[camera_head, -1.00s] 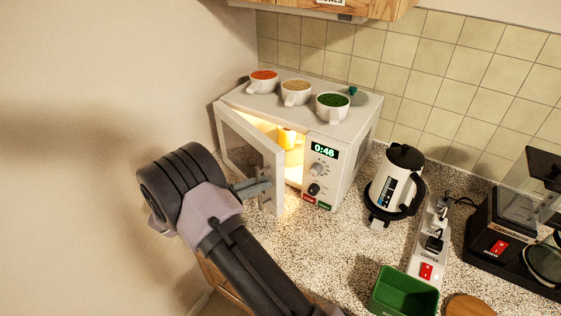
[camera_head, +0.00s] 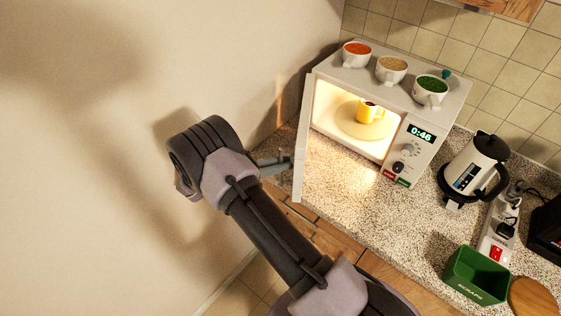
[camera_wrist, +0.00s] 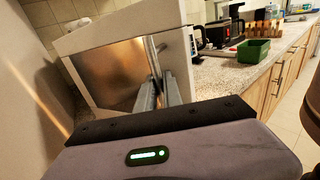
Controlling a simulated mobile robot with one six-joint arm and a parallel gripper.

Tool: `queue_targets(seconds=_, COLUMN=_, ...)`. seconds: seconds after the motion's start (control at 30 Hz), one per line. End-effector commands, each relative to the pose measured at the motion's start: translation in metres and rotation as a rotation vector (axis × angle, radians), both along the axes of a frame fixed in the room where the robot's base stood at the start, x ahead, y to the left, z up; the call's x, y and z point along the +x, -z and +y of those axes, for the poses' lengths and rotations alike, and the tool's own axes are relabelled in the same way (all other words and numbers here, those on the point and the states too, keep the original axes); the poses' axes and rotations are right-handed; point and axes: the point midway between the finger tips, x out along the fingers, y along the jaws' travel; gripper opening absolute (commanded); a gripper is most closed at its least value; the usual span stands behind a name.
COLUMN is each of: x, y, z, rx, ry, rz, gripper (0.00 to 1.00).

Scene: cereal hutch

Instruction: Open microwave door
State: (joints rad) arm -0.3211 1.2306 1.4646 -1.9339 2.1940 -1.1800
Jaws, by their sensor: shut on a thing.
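The white microwave (camera_head: 445,125) stands on the speckled counter with its door (camera_head: 304,140) swung wide open, so it shows almost edge-on in the head view. Its lit inside holds a yellow mug (camera_head: 368,112) on a round turntable (camera_head: 350,127). My gripper (camera_head: 287,162) is at the free edge of the door, shut on the door handle. In the wrist view the fingers of my gripper (camera_wrist: 160,92) close around the metal handle (camera_wrist: 151,50), in front of the door's window (camera_wrist: 112,75). The display reads 0:46.
Three cups (camera_head: 391,69) with red, tan and green contents stand on the microwave. A kettle (camera_head: 474,167), a power strip (camera_head: 499,228) and a green scraps bin (camera_head: 477,275) are to its right. A bare wall (camera_head: 190,70) is on the left.

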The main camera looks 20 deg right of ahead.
Motion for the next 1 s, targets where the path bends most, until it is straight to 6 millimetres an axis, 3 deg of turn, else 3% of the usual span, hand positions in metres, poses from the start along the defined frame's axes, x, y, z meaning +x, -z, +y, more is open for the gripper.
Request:
queue_targets(seconds=0.57, x=0.0006, y=0.0003, z=-0.0005, rx=0.000, ry=0.001, rz=0.002, gripper=0.00)
queue_targets(seconds=0.6, x=0.0006, y=0.0002, z=-0.0005, rx=0.000, ry=0.001, rz=0.002, gripper=0.14)
queue_targets(seconds=0.7, x=0.0007, y=0.0001, z=-0.0005, rx=0.000, ry=0.000, rz=0.001, gripper=0.31)
queue_targets(seconds=1.0, x=0.0010, y=-0.0009, z=-0.0005, rx=0.000, ry=0.000, rz=0.000, gripper=0.31)
